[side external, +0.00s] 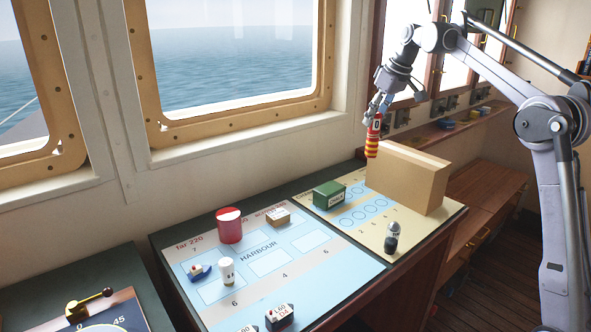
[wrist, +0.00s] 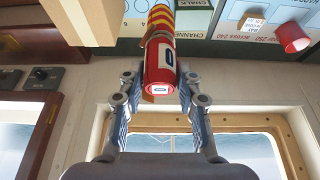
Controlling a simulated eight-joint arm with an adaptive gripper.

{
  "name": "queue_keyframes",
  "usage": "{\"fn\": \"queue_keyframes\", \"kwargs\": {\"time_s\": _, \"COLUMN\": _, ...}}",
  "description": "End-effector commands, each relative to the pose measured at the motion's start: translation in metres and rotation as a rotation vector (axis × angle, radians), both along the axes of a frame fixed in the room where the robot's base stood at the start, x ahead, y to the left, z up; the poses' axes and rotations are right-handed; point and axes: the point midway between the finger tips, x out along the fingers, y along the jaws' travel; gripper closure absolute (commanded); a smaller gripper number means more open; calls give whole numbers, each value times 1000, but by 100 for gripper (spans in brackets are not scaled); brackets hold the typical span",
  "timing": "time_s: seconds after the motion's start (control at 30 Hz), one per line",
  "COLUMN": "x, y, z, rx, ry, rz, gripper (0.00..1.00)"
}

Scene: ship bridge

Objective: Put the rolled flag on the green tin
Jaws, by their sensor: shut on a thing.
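The rolled flag (side external: 372,142) is a red and yellow striped roll with a red and white end. My gripper (side external: 378,102) is shut on its upper end and holds it nearly upright in the air. In the wrist view the flag (wrist: 158,50) runs away from between the fingers of my gripper (wrist: 158,82). The green tin (side external: 329,195) is a low box with a white label on the yellow chart. In the side view the flag is above and to the right of the tin, apart from it. The tin (wrist: 191,22) shows partly beside the flag in the wrist view.
A large cardboard box (side external: 406,183) stands right of the tin, close to the flag's lower end. A small dark bottle-like piece (side external: 391,238) stands at the front. On the blue harbour chart are a red cylinder (side external: 229,230), a small tan box (side external: 276,217) and a white cup-shaped piece (side external: 227,271).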

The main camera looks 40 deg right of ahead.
Motion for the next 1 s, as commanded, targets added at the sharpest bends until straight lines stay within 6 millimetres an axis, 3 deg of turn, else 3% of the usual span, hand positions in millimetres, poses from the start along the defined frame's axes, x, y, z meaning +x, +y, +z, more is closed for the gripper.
{"fn": "queue_keyframes", "kwargs": {"time_s": 0.6, "x": 75, "y": 75, "z": -63, "rx": 0, "ry": -1, "rz": 3, "gripper": 100}}
{"fn": "queue_keyframes", "kwargs": {"time_s": 0.77, "x": 80, "y": 80, "z": -69, "rx": 1, "ry": -1, "rz": 0, "gripper": 100}}
{"fn": "queue_keyframes", "kwargs": {"time_s": 1.0, "x": 80, "y": 80, "z": -96, "rx": 1, "ry": -1, "rz": 0, "gripper": 100}}
